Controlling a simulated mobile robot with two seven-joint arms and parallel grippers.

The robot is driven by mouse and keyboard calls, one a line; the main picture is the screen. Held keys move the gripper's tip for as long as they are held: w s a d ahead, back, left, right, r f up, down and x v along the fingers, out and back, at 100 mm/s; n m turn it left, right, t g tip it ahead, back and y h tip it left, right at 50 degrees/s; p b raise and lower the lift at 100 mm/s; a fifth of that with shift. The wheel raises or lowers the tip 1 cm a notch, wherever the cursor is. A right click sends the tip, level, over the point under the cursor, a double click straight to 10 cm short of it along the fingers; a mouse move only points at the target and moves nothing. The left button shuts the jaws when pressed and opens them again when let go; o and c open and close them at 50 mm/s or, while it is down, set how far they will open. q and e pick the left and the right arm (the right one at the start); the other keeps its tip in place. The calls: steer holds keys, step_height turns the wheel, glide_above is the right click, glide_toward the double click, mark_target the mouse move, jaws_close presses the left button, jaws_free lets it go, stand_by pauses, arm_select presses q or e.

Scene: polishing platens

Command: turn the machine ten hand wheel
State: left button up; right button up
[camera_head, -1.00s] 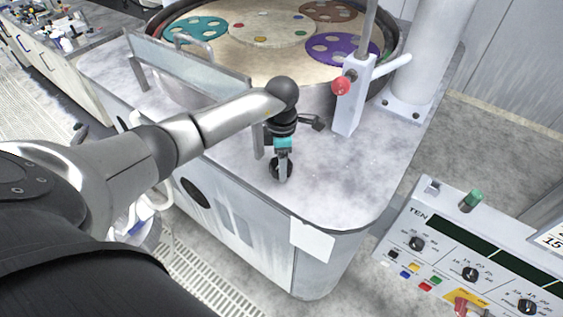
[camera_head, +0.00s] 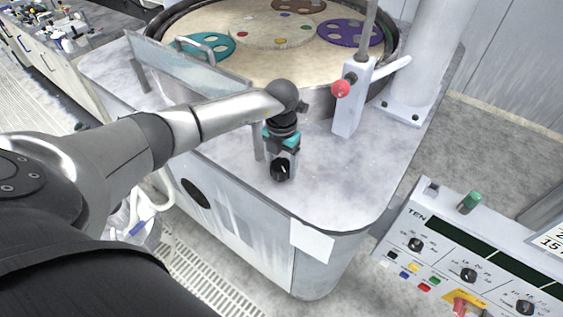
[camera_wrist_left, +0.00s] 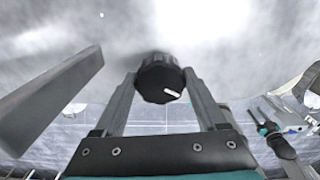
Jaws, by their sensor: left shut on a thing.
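In the left wrist view the black knob (camera_wrist_left: 160,78) shows a white mark pointing to the lower right. My left gripper (camera_head: 282,160) reaches down onto it, and in the left wrist view its two fingers (camera_wrist_left: 159,92) stand one on each side of the knob, shut on it. The machine's control panel (camera_head: 470,255), marked TEN, is at the lower right.
A round basin (camera_head: 388,70) with coloured discs is behind the gripper. A clear guard (camera_head: 170,68) stands at the left, and a post with a red button (camera_head: 341,88) stands to the right. The front right of the machine top (camera_head: 345,185) is bare.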

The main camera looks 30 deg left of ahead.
mark_target(281, 164)
arm_select(q)
steer(key=n+p, duration=0.1)
steer(key=n, duration=0.4)
steer(key=shift+a+n+p, duration=0.1)
steer(key=shift+n+p, duration=0.2)
steer(key=shift+n, duration=0.1)
stand_by(0.4)
steer(key=o, duration=1.3)
step_height(281, 164, up, 15)
steer(key=shift+r+b, duration=0.15)
steer(key=shift+b, duration=0.4)
